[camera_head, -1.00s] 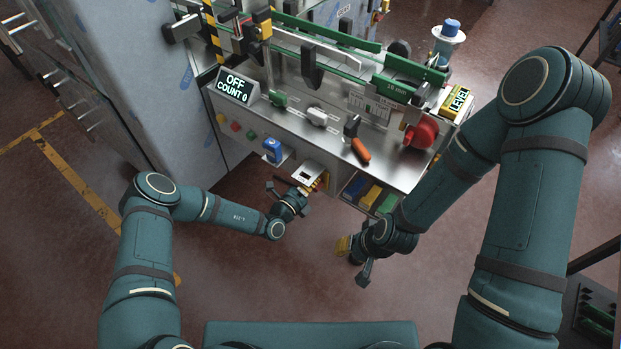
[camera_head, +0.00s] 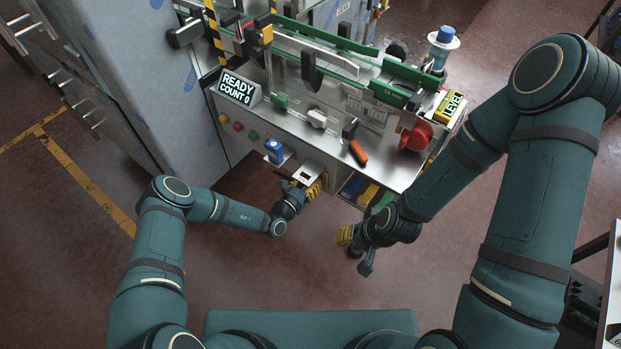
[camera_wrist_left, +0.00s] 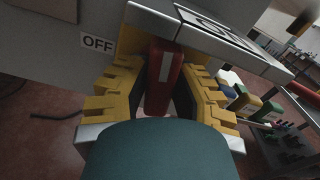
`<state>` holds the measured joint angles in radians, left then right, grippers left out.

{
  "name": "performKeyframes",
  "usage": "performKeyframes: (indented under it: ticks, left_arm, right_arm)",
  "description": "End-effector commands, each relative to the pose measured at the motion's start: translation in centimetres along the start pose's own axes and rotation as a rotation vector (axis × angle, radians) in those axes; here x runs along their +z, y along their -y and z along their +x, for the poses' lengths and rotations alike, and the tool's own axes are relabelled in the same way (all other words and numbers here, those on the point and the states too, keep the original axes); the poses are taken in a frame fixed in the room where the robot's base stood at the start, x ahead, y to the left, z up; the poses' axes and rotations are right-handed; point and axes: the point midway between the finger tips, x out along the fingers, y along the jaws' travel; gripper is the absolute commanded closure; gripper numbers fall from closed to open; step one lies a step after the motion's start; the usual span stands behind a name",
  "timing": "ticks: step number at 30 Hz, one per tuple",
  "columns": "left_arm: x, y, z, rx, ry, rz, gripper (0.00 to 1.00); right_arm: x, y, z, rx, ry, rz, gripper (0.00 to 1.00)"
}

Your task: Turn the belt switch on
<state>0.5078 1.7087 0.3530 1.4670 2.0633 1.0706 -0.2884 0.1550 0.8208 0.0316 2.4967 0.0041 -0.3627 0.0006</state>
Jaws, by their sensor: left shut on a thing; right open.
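The belt switch's red lever (camera_wrist_left: 163,80), with a white stripe, stands between the yellow fingers of my left gripper (camera_wrist_left: 160,95) in the left wrist view. The gripper is shut on it. A white plate marked OFF (camera_wrist_left: 97,43) sits to the left of the lever. In the head view my left gripper (camera_head: 312,187) is at the front of the machine, under the switch's pale housing (camera_head: 307,175), and the lever is hidden there. The display (camera_head: 237,88) reads READY, COUNT 0. My right gripper (camera_head: 349,246) is open and empty, off the machine's front.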

Motion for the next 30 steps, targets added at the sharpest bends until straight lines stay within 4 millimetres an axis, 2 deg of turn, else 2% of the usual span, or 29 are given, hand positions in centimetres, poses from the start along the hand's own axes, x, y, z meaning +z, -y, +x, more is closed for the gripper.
performKeyframes:
  ticks: [12, 29, 30]
  left_arm:
    - [0.27, 0.04, 0.16, 0.0, 0.006, 0.191, 1.0]
    - [0.24, -0.01, 0.17, 0.0, 0.006, 0.22, 1.0]
    - [0.24, -0.01, 0.17, 0.0, 0.006, 0.22, 0.63]
  right_arm:
    - [-0.14, 0.38, -1.09, -0.002, 0.0, 0.0, 0.61]
    - [-0.18, 0.42, -1.15, -0.002, 0.0, -0.001, 0.61]
    - [-0.18, 0.42, -1.15, -0.002, 0.0, -0.001, 0.61]
